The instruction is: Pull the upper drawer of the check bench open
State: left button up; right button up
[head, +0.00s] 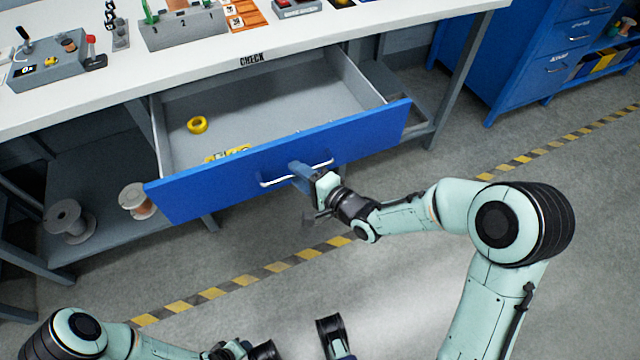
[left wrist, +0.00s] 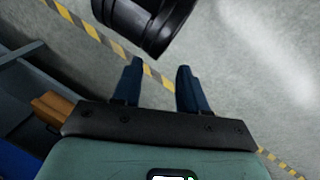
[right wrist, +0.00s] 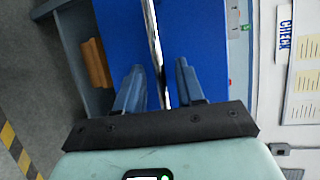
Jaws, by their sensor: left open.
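The check bench (head: 300,42) has a white top with a CHECK label at its edge. Its upper drawer (head: 375,128) stands well out, with a blue front and grey inside. The pale bar handle (head: 275,182) is on that front. My right gripper (head: 300,172) is at the handle; in the right wrist view the bar (right wrist: 152,30) runs between the fingers (right wrist: 160,68), which stand apart with gaps beside it. My left gripper (left wrist: 160,66) is open and empty above the floor, away from the bench.
A yellow ring (head: 197,125) and a partly hidden yellow item (head: 228,153) lie in the drawer. Spools (head: 68,220) stand on the shelf below. A blue cabinet (head: 540,60) is at the right. Striped tape (head: 270,268) crosses the open floor.

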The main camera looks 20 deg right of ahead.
pick_arm(q)
jog(key=s+d+r+g+p, duration=0.1)
jog(key=s+d+r+p, duration=0.1)
jog(key=s+r, duration=0.1)
jog(key=shift+s+d+r+g+h+p, duration=0.15)
jog(key=shift+s+r+g+h+p, duration=0.2)
jog(key=shift+s, duration=0.45)
pick_arm(e)
jog(key=v, duration=1.2)
pick_arm(q)
jog(key=shift+f, duration=0.1)
pick_arm(e)
jog(key=shift+s+d, duration=0.1)
